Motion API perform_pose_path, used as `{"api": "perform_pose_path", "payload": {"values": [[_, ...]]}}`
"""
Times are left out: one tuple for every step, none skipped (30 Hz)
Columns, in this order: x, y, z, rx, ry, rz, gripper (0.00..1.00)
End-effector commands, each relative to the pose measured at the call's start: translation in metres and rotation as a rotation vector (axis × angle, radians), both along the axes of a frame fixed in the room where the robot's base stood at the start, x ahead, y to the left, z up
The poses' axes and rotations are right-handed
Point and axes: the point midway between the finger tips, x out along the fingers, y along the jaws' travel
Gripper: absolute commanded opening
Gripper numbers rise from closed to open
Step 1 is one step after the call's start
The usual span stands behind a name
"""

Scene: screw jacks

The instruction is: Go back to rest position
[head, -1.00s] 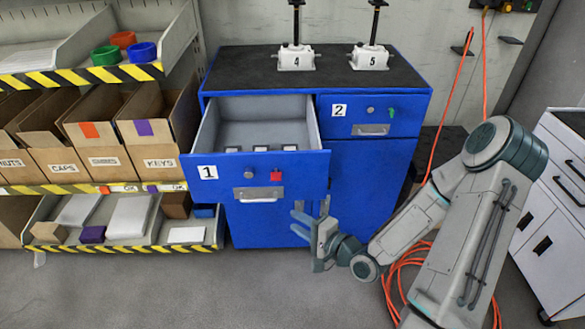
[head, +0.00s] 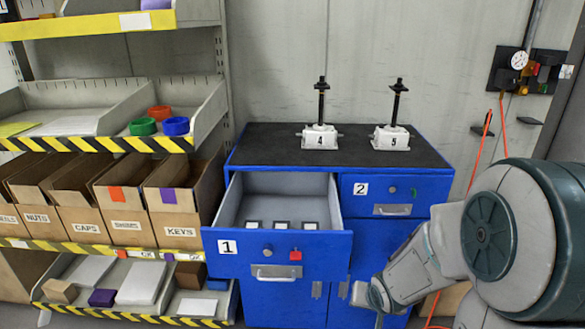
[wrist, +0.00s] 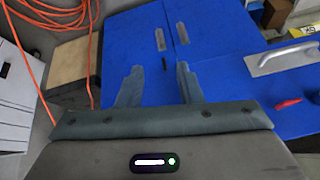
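My gripper (wrist: 158,88) shows in the wrist view with its two fingers apart and nothing between them. It faces the blue cabinet front (wrist: 135,55). In the head view my arm comes in from the right, and the fingers are hidden or out of the picture near the cabinet's lower right. The blue cabinet (head: 277,309) stands in the middle with drawer 1 (head: 315,249) pulled open. Several small dark-and-white items lie inside that drawer. Drawer 2 (head: 430,195) is shut.
Screw jacks 4 (head: 320,136) and 5 (head: 391,137) stand on the cabinet top. A shelf rack with labelled cardboard boxes (head: 178,215) is at left.

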Motion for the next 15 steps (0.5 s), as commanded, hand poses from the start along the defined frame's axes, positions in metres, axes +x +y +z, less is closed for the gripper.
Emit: {"api": "perform_pose_path", "payload": {"values": [[-0.006,-0.002,0.017,-0.045,0.008,0.005,0.33],[-0.011,-0.004,0.024,-0.068,0.021,0.008,0.33],[-0.018,-0.005,0.035,-0.094,0.037,0.012,0.33],[-0.024,-0.006,0.043,-0.111,0.05,0.015,0.33],[-0.03,-0.006,0.05,-0.125,0.062,0.018,0.33],[-0.039,-0.005,0.06,-0.141,0.08,0.026,0.33],[-0.046,-0.005,0.067,-0.149,0.095,0.03,0.33],[-0.053,-0.003,0.074,-0.154,0.108,0.037,0.33],[-0.063,-0.001,0.083,-0.158,0.126,0.049,0.33],[-0.071,0.001,0.09,-0.158,0.139,0.058,0.33],[-0.079,0.003,0.096,-0.158,0.152,0.068,0.33],[-0.09,0.007,0.104,-0.152,0.169,0.085,0.33],[-0.097,0.01,0.109,-0.145,0.181,0.097,0.33],[-0.105,0.013,0.114,-0.139,0.191,0.112,0.33],[-0.115,0.016,0.12,-0.129,0.205,0.13,0.33]]}}
